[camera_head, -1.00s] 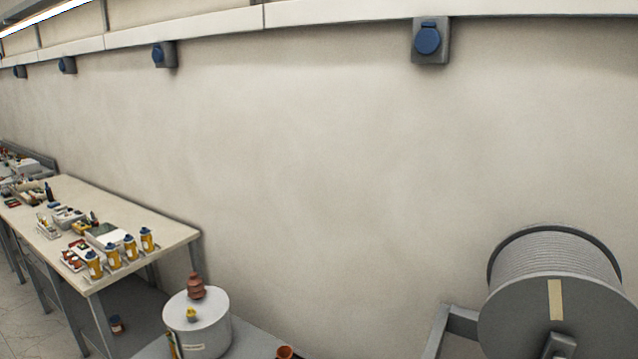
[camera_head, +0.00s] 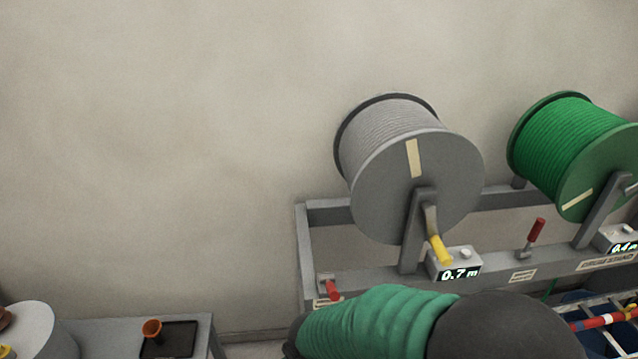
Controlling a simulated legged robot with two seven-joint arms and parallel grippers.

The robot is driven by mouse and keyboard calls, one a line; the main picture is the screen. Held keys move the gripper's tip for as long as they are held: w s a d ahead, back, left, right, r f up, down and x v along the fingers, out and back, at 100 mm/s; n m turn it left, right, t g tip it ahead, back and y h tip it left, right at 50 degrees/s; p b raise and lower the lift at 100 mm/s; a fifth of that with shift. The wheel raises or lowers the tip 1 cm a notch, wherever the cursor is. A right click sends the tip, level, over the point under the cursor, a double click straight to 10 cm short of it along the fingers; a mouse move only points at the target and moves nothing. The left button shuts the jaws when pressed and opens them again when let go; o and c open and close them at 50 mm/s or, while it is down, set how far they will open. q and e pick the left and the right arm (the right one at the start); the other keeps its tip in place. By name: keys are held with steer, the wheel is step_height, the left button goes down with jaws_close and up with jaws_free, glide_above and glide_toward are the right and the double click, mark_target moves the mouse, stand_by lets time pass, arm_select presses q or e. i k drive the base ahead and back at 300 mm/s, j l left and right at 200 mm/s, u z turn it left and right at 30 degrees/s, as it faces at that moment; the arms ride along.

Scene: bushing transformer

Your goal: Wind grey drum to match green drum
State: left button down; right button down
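The grey drum (camera_head: 385,185) is mounted on a grey stand frame (camera_head: 330,270), with grey cable wound on it and a pale tape strip on its face. Its yellow crank handle (camera_head: 440,249) points down in front of the hub. The counter (camera_head: 460,270) beside it reads 0.7 m. The green drum (camera_head: 580,150) sits on the same stand at the right, partly cut off, with a pale tape strip on its face. Its counter (camera_head: 625,243) is cut off by the right edge, and its digits are hard to read. Neither gripper is in view.
Red-handled levers (camera_head: 333,290) (camera_head: 536,231) are on the stand rail. A green ribbed shape ending in a dark rounded part covers the bottom middle, hiding the lower stand. Striped rods (camera_head: 600,321) lie at lower right.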

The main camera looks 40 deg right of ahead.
mark_target(391, 145)
steer(key=i+j+z, duration=0.1)
steer(key=z, duration=1.5)
steer(key=l+z, duration=0.25)
steer(key=l, duration=0.2)
steer(key=i+l+z, duration=0.2)
steer(key=l, duration=0.25)
steer(key=l+z, duration=0.25)
steer(key=l, duration=0.2)
steer(key=i+l+z, duration=0.1)
steer(key=l+z, duration=0.15)
steer(key=l, duration=0.15)
steer(key=k, duration=1)
